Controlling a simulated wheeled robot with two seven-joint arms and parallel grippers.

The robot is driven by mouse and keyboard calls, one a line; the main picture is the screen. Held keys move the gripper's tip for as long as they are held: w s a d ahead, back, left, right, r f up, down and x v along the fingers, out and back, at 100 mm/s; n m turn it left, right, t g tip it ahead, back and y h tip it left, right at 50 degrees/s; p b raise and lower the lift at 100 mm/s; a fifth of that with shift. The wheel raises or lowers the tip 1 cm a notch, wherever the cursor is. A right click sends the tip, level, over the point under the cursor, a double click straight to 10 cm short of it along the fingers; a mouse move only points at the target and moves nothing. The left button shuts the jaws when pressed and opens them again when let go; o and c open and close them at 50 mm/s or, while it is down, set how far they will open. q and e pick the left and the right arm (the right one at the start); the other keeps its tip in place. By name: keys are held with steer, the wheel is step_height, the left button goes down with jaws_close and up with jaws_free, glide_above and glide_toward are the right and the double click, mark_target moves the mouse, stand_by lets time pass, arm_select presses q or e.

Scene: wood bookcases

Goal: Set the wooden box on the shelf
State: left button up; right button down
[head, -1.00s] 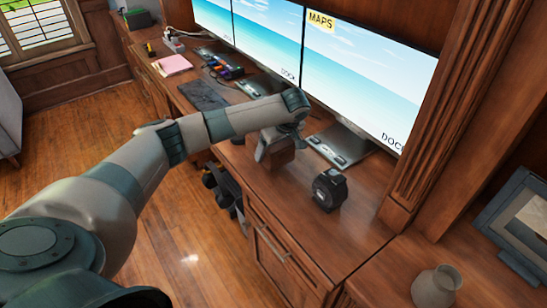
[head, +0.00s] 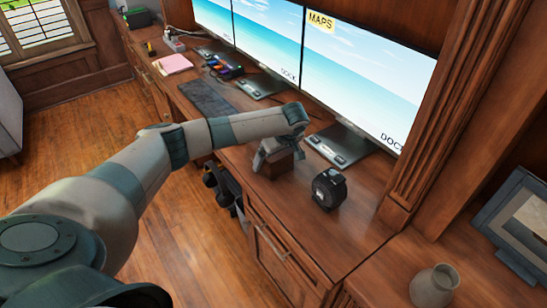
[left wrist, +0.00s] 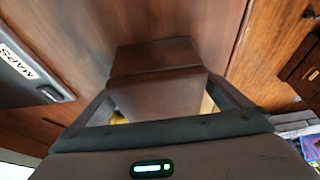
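The wooden box (head: 279,164) is small and reddish brown. It sits on the desk (head: 345,237) near its front edge, left of a black round object. My left gripper (head: 272,150) is over the box from above and partly hides it. In the left wrist view the box (left wrist: 155,92) lies between the two fingers of my left gripper (left wrist: 160,88), one on each side. The fingers are spread wide, with small yellowish gaps beside the box near their bases. Contact at the fingertips is not clear. My right gripper is not in view.
A black tape-measure-like object (head: 329,189) stands right of the box. Monitors (head: 362,75) line the back of the desk. A grey vase (head: 434,287) and a picture frame (head: 515,225) are at the right. The desk front between box and vase is clear.

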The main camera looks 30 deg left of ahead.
arm_select(q)
steer(key=shift+r, duration=0.1)
steer(key=shift+d+r, duration=0.2)
steer(key=shift+r, duration=0.25)
steer(key=b+v, duration=0.2)
steer(key=v, duration=0.8)
steer(key=shift+s+d+r, duration=0.1)
steer(key=shift+d+r, duration=0.05)
steer(key=shift+r, duration=0.4)
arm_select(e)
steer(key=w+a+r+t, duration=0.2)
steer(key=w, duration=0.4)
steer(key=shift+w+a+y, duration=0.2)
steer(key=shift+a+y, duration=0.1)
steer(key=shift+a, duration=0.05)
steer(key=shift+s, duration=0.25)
arm_select(q)
steer(key=shift+s+f, duration=0.1)
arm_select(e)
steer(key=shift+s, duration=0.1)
